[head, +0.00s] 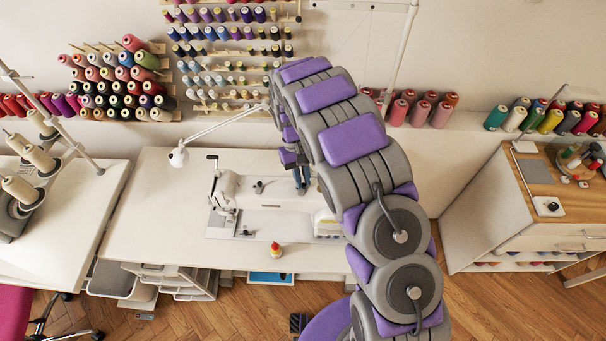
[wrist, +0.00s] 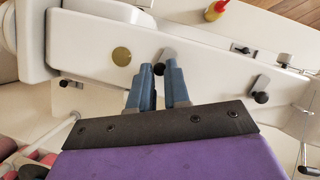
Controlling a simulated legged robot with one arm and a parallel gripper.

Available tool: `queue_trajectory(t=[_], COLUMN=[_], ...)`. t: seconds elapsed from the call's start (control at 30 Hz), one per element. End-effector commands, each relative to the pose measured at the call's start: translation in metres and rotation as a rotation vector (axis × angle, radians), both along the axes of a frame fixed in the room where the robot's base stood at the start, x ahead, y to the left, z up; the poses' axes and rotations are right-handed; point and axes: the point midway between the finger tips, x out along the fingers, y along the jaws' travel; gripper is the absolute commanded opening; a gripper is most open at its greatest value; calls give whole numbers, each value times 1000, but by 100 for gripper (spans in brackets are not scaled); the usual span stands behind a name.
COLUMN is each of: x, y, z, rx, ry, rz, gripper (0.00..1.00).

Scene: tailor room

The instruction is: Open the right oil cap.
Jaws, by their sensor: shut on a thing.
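The white sewing machine (head: 268,188) stands on the white table (head: 150,225). My gripper (head: 303,188) reaches down to the right part of its top. In the wrist view, my gripper (wrist: 159,70) has its blue fingers close together at the right oil cap (wrist: 168,54), a grey metal flap with a dark knob. The knob sits between the fingertips, which partly hide it. The wrist view is turned round, so the left oil cap (wrist: 261,94) shows to the right there. That cap stands apart from my gripper.
A brass disc (wrist: 121,56) lies on the machine beside the fingers. A yellow bottle with a red top (head: 275,251) stands on the table in front of the machine. A white lamp arm (head: 225,125) and thread racks (head: 230,60) are behind. The table's left part is clear.

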Motion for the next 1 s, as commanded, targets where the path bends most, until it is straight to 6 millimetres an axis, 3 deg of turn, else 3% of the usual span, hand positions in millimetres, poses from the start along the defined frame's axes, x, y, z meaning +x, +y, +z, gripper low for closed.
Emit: queue_trajectory(t=[0.4, 0.93, 0.97, 1.0], x=[3, 3, 3, 2], y=[4, 3, 3, 3], z=[2, 2, 2, 2], rx=[3, 3, 3, 3], ry=[-14, -13, -13, -12], rz=[182, 203, 203, 203], gripper=[0, 0, 18, 22])
